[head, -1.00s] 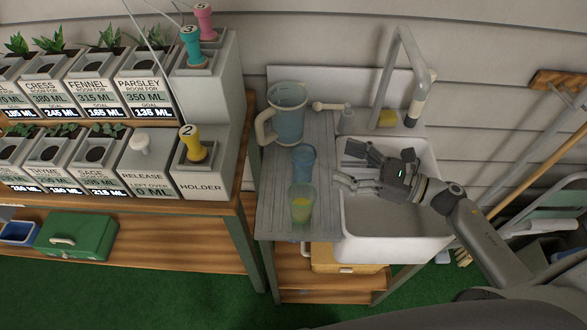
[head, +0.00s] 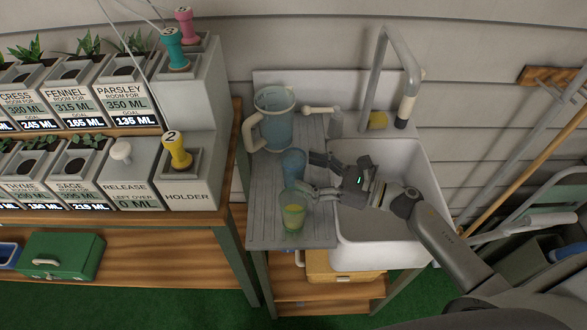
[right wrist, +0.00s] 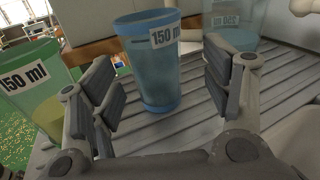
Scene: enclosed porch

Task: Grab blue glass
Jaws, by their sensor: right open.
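The blue glass (head: 293,163) stands upright on the grey ribbed drainboard (head: 270,218), left of the sink. In the right wrist view the blue glass (right wrist: 150,62) carries a "150 ml" label and stands ahead, between the spread fingers. My right gripper (head: 311,176) is open and empty, its fingers just right of the glass. It also shows in the right wrist view (right wrist: 160,95). I cannot tell whether a finger touches the glass. My left gripper is not in view.
A green glass (head: 293,212) with yellowish liquid stands close in front of the blue glass. A large blue-tinted jug (head: 274,122) stands behind it. The white sink (head: 385,253) lies right, under a grey tap (head: 407,85). A planter stand holder (head: 187,185) is left.

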